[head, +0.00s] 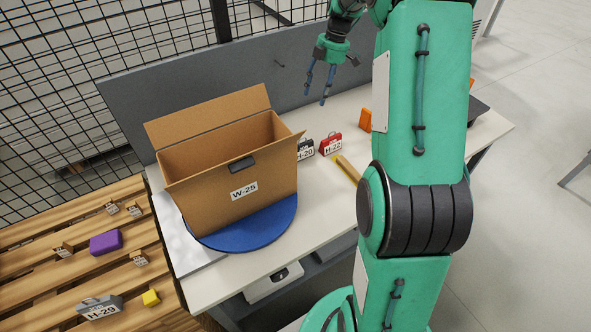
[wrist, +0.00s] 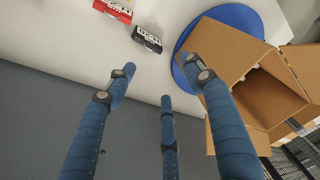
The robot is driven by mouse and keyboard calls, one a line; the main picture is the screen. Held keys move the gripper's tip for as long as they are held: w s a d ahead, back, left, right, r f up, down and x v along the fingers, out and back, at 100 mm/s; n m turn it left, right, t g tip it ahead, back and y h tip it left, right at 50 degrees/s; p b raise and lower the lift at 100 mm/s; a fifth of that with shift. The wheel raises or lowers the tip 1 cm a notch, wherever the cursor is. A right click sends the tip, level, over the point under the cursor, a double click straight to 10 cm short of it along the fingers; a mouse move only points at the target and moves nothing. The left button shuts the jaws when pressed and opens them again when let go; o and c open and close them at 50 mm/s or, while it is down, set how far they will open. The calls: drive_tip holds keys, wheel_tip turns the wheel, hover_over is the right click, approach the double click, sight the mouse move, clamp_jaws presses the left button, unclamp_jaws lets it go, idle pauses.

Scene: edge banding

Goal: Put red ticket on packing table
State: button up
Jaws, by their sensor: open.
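The red ticket (head: 330,145), with a white label reading H-22, stands on the white packing table (head: 335,208) beside the black ticket (head: 305,148). In the wrist view the red ticket (wrist: 113,10) is cut by the top edge, left of the black ticket (wrist: 147,39). My gripper (head: 318,93) is open and empty, raised above the back of the table. In the wrist view its blue fingers (wrist: 161,78) are spread apart, with nothing between them and both tickets beyond the fingertips.
An open cardboard box (head: 232,190) labelled W-25 stands on a blue round turntable (head: 250,236), left of the tickets. A yellow bar (head: 348,169) and an orange piece (head: 365,120) lie nearby. A wooden pallet (head: 60,292) holds several small items. A grey panel (head: 185,85) backs the table.

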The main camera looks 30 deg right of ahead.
drive_tip(key=s+a+r+m+t+h, duration=0.1)
drive_tip(key=s+a+r+m, duration=0.3)
drive_tip(key=s+a+r, duration=0.5)
drive_tip(key=s+a+r+m+t+h, duration=0.1)
drive_tip(key=s+a+r+m, duration=0.2)
drive_tip(key=s+a+r, duration=0.6)
drive_tip(key=s+a+f+m+t, duration=0.1)
drive_tip(key=s+a+m, duration=0.3)
drive_tip(key=s, duration=0.5)
drive_tip(key=s+a+f+m+t, duration=0.2)
drive_tip(key=s+a+f+m, duration=0.1)
drive_tip(key=s+a, duration=0.6)
drive_tip(key=shift+s+m+h, duration=0.3)
drive_tip(key=shift+m, duration=0.1)
wheel_tip(320, 180, down, 2)
drive_tip(key=shift+f+b, duration=0.1)
drive_tip(key=shift+b, duration=1)
